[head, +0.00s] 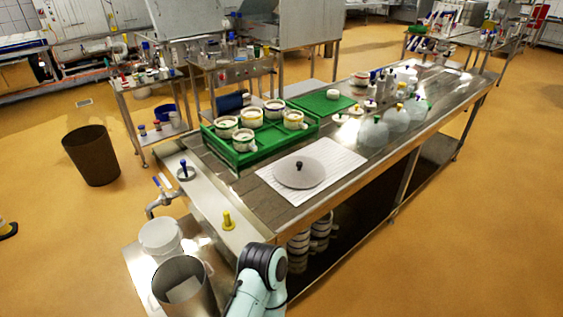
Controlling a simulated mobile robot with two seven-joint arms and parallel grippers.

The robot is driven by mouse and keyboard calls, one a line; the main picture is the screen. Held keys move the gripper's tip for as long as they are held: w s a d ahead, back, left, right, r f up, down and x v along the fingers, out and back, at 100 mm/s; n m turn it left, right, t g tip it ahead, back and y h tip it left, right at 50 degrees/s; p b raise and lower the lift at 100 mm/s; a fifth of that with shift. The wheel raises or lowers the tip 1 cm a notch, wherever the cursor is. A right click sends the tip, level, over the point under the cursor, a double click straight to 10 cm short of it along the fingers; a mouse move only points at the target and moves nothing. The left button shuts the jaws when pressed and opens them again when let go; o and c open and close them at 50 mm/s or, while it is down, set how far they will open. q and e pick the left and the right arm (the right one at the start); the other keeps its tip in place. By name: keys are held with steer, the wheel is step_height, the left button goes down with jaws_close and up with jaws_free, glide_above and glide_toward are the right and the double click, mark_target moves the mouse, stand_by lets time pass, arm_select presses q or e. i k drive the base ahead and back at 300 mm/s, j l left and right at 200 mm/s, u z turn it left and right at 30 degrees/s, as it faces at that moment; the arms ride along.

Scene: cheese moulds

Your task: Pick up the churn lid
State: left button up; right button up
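The churn lid (287,178), a round flat grey disc with a dark knob in its middle, lies on a white ribbed mat (343,160) on the steel worktable. It is fully visible and nothing touches it from above. Part of one of my arms, pale with a dark joint, shows at the bottom middle, in front of the table's near end and apart from the lid. Neither of my grippers is in view.
A green tray (222,155) with several white moulds stands behind the lid. Several clear rounded vessels with coloured tops (373,133) stand to its right. A steel pot (186,290) and a white bucket (160,238) stand at the near left. The floor right of the table is clear.

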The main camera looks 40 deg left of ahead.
mark_target(297, 171)
steer(key=i+l+u, duration=0.15)
steer(key=i+u, duration=0.35)
steer(key=i+l+u, duration=0.25)
steer(key=u, duration=0.25)
steer(key=i+l+u, duration=0.65)
steer(key=l+u, duration=0.35)
